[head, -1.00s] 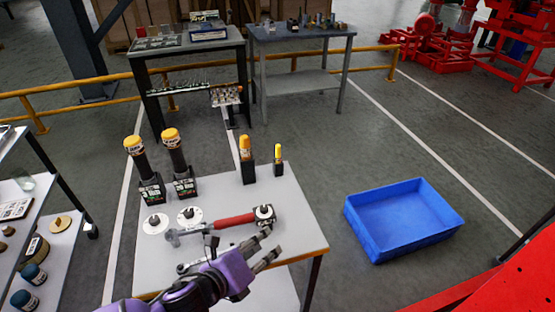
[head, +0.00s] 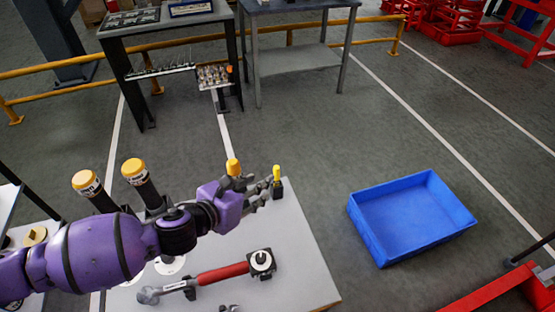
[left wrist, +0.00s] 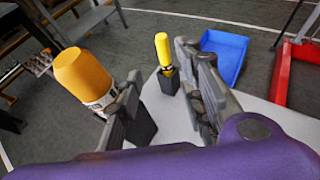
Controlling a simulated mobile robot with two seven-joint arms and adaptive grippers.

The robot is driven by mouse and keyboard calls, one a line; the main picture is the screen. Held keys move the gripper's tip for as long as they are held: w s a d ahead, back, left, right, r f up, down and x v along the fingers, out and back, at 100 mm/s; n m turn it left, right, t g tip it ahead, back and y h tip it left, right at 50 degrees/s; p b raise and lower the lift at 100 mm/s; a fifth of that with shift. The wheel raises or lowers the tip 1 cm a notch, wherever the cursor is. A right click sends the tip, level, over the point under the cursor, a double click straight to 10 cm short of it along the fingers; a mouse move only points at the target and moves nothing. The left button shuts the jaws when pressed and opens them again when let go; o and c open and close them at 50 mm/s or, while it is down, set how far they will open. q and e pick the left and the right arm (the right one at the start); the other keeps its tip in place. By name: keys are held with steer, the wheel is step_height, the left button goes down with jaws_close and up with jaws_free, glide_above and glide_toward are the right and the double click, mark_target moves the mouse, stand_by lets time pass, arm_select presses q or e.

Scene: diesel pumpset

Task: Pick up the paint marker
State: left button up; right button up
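A slim yellow marker (head: 276,173), likely the paint marker, stands upright in a small black holder (head: 278,190) at the table's far edge. In the left wrist view the yellow marker (left wrist: 162,49) shows beyond and between my spread fingers. My left gripper (head: 262,190) is open and empty, just left of the marker in the head view. A thicker orange-capped tube (left wrist: 84,76) stands in its own black holder (left wrist: 142,124) close by my left-hand finger; its cap (head: 233,167) shows behind the gripper in the head view. My right gripper is not in view.
Two orange-capped dark cylinders (head: 133,168) stand at left, partly behind my arm. A blue empty bin (head: 412,215) sits on the floor right.

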mark_target(275, 175)
arm_select(q)
steer(key=x, duration=0.4)
steer(key=d+r+x, duration=0.1)
steer(key=x, duration=0.1)
steer(key=shift+f, duration=0.1)
steer(key=shift+w+d+f, duration=0.25)
steer(key=shift+w+d, duration=0.05)
steer(key=shift+w, duration=0.05)
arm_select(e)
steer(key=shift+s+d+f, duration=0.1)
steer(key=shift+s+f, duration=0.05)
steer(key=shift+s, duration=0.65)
arm_select(q)
steer(key=shift+c, duration=1.4)
jaws_close()
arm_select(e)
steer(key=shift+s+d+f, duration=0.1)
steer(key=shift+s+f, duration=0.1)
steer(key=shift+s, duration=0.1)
